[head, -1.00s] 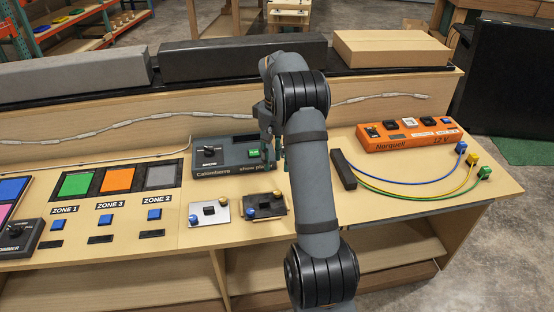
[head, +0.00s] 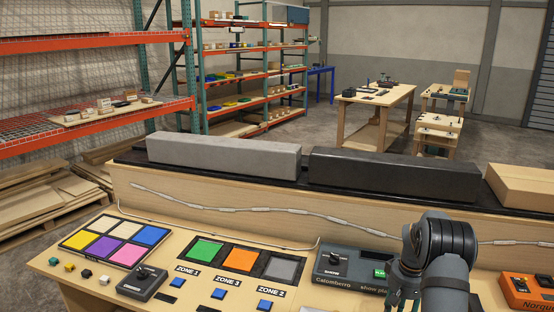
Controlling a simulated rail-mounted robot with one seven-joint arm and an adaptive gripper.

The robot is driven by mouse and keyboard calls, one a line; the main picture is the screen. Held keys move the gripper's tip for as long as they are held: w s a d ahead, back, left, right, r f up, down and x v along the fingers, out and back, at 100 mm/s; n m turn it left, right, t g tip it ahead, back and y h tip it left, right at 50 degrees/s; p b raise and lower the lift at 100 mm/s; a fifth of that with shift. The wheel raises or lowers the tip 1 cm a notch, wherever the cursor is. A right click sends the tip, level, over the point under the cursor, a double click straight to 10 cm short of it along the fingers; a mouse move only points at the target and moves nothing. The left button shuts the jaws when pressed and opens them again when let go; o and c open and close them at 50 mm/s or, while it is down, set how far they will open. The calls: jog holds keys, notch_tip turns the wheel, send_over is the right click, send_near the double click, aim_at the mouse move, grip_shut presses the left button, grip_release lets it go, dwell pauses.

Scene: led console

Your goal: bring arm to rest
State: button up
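My arm stands at the lower right of the head view. My gripper (head: 400,290) points down by the right end of the grey Calomberro show player (head: 345,268). The arm hides part of that box, and the fingertips are too small and covered to tell open from shut. The player has a black knob and a lit green display. Left of it are the zone panels in green (head: 205,251), orange (head: 243,259) and grey (head: 285,268), with blue buttons below. An orange Norquell box (head: 528,290) is partly in view at the right edge.
A dimmer box (head: 142,282) and a six-colour panel (head: 115,241) lie on the console's left. Shelves and workbenches stand farther behind.

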jog(key=shift+f, duration=0.7)
jog(key=shift+m, duration=0.6)
jog(key=shift+r, duration=0.95)
